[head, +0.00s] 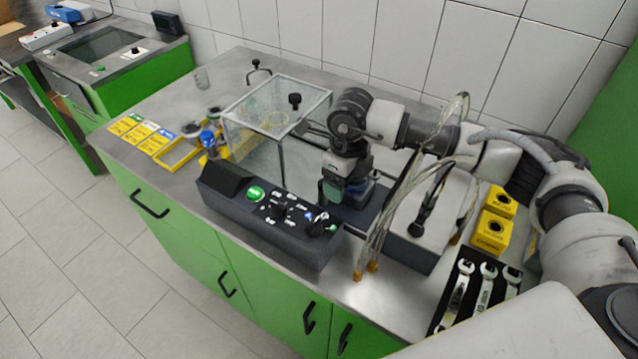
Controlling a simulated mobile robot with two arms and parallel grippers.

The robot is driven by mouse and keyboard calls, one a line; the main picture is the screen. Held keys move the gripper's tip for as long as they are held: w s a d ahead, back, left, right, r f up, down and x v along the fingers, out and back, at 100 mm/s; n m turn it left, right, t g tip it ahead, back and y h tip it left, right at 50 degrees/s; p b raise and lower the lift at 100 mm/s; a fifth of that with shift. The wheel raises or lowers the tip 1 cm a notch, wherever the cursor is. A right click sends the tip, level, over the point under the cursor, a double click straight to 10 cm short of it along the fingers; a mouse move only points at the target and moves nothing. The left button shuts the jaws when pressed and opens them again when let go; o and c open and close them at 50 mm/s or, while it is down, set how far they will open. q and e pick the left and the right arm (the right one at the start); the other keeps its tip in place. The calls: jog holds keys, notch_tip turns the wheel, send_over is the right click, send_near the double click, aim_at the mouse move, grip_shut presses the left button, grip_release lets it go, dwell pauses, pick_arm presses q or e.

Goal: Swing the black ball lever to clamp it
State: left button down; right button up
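A black lever (424,213) with a thick dark end stands tilted on the bench fixture, right of my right gripper and beside clear hoses. I cannot tell for sure whether it is the ball lever, or how far it is swung. My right gripper (343,192) comes in from the right and points down over the dark fixture base (372,222), behind the control box. Green and blue parts show at its lower end. Its fingers are hidden, so its opening does not show. My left gripper is not in view.
A black control box (268,218) with a green button stands in front. A clear guard box (255,150) with a black knob (295,100) is left of my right gripper. Clear hoses (385,212), yellow blocks (491,231) and wrenches (484,287) lie right.

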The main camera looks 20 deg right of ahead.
jog(key=shift+w+d+r, duration=0.1)
jog(key=shift+w, duration=0.05)
jog(key=shift+r+p, duration=0.45)
jog(key=shift+r, duration=0.25)
jog(key=shift+r+p, duration=1.05)
jog(key=shift+r, duration=1.2)
jog(key=shift+f, duration=0.1)
